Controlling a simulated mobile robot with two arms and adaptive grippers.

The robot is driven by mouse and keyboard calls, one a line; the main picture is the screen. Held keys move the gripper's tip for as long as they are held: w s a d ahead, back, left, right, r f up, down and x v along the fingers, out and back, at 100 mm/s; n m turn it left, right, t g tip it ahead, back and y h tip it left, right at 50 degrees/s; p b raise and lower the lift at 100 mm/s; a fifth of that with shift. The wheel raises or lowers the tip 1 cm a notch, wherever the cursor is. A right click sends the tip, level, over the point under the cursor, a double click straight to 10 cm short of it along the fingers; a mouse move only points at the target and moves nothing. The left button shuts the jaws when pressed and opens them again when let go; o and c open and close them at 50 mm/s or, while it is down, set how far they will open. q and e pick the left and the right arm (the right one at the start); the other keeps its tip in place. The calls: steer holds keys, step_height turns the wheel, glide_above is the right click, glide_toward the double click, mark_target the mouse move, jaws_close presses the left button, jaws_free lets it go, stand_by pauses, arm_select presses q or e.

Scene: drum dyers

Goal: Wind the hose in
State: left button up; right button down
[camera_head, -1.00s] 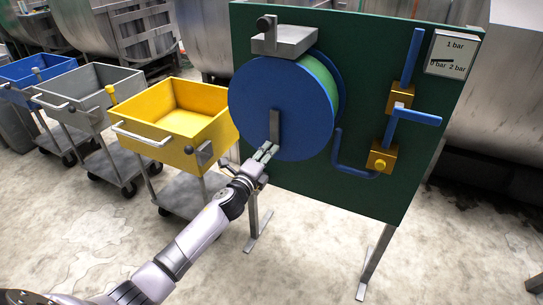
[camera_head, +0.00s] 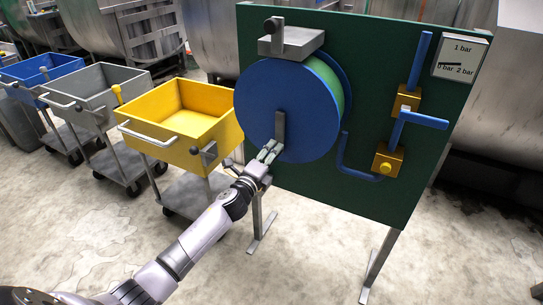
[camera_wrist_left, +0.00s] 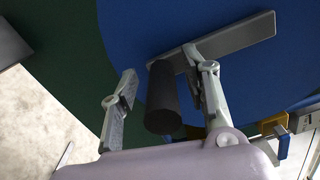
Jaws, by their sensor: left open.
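The hose reel has a blue front disc (camera_head: 262,95) on a green panel. Green hose (camera_head: 335,80) shows wound between its discs. A grey crank arm (camera_head: 279,125) lies on the disc and points down from its middle. The crank's black grip (camera_wrist_left: 162,100) stands out from the arm in the left wrist view. My left gripper (camera_head: 270,151) is at the lower end of the crank. It is open, with one finger on each side of the black grip; a gap shows on the left side. No free hose end shows. My right gripper is not in view.
The green panel (camera_head: 300,185) stands on metal legs. It carries a grey bracket with a black knob (camera_head: 270,25), blue pipes, yellow valves (camera_head: 388,160) and a gauge sign (camera_head: 462,57). Yellow (camera_head: 180,107), grey and blue carts stand left. The floor in front is clear.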

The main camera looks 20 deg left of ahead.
arm_select(q)
steer(key=shift+s+d, duration=0.1)
steer(key=s, duration=1.1)
steer(key=shift+s+a, duration=0.25)
steer(key=shift+s, duration=0.15)
steer(key=s+a+f+n+g+y, duration=0.1)
steer(key=s+f+n+g, duration=0.25)
steer(key=f, duration=0.75)
steer(key=s+f+n+g, duration=0.25)
steer(key=s+f, duration=0.25)
steer(key=f, duration=0.7)
steer(key=s+a+f+n+g+y, duration=0.1)
steer(key=s+f+n+g, duration=0.3)
steer(key=f, duration=0.7)
steer(key=s+d+f+n+g, duration=0.2)
steer(key=s+d+f+n, duration=0.1)
steer(key=s+f, duration=1.1)
steer(key=s+d+f+n+g, duration=0.1)
steer(key=s+d+f, duration=0.1)
steer(key=s, duration=0.5)
steer(key=s+d+f+n+g+h, duration=0.1)
steer(key=s+d+f+n+g, duration=0.1)
steer(key=s, duration=0.6)
steer(key=s+d+f+n+g, duration=0.2)
steer(key=s+f, duration=0.1)
steer(key=s, duration=0.5)
steer(key=shift+s+f, duration=0.2)
steer(key=shift+f, duration=0.1)
steer(key=shift+d, duration=0.1)
